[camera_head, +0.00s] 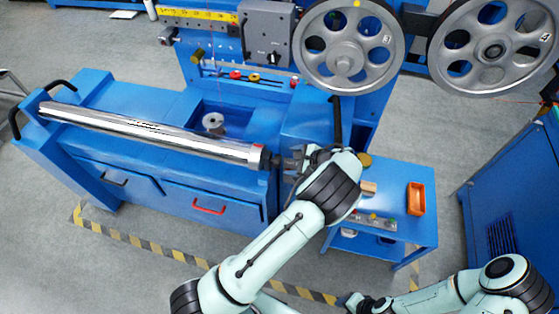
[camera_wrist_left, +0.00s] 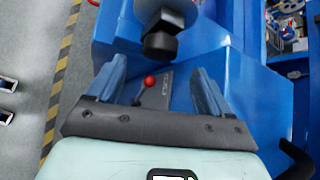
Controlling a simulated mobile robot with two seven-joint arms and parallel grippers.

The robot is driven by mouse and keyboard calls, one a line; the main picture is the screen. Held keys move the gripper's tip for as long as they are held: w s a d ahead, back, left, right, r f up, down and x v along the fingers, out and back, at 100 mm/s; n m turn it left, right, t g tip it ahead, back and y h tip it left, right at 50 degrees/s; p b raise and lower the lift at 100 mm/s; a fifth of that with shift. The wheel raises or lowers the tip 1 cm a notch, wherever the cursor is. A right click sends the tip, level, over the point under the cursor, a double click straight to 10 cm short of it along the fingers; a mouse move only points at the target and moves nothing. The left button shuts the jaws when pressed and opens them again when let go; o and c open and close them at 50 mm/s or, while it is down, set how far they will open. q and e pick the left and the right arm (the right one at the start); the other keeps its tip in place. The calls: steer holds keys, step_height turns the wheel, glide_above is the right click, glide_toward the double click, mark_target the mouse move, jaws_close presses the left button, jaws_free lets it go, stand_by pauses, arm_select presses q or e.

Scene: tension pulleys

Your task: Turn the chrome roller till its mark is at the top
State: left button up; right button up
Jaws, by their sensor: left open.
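The chrome roller (camera_head: 150,133) lies across the blue machine, its right end nearer my arm. A small reddish patch shows near that right end; I cannot tell whether it is the mark. The roller's dark end stub (camera_wrist_left: 160,45) shows at the top of the left wrist view, with a grey round part behind it. My left gripper (camera_wrist_left: 157,88) is open, its blue fingers apart and the stub just beyond them, not between them. In the head view my left gripper (camera_head: 291,163) is beside the roller's right end, partly hidden by my wrist. My right gripper (camera_head: 368,303) is low at the bottom edge.
A red-knobbed lever (camera_wrist_left: 149,82) stands on the blue surface below the stub in the wrist view. Large spoked pulleys (camera_head: 347,45) hang above at the right. A blue side table (camera_head: 405,178) carries an orange bin (camera_head: 416,198). Striped floor tape (camera_head: 150,245) runs in front.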

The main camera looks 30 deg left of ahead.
mark_target(281, 162)
arm_select(q)
steer(key=x, duration=0.8)
steer(key=c, duration=1)
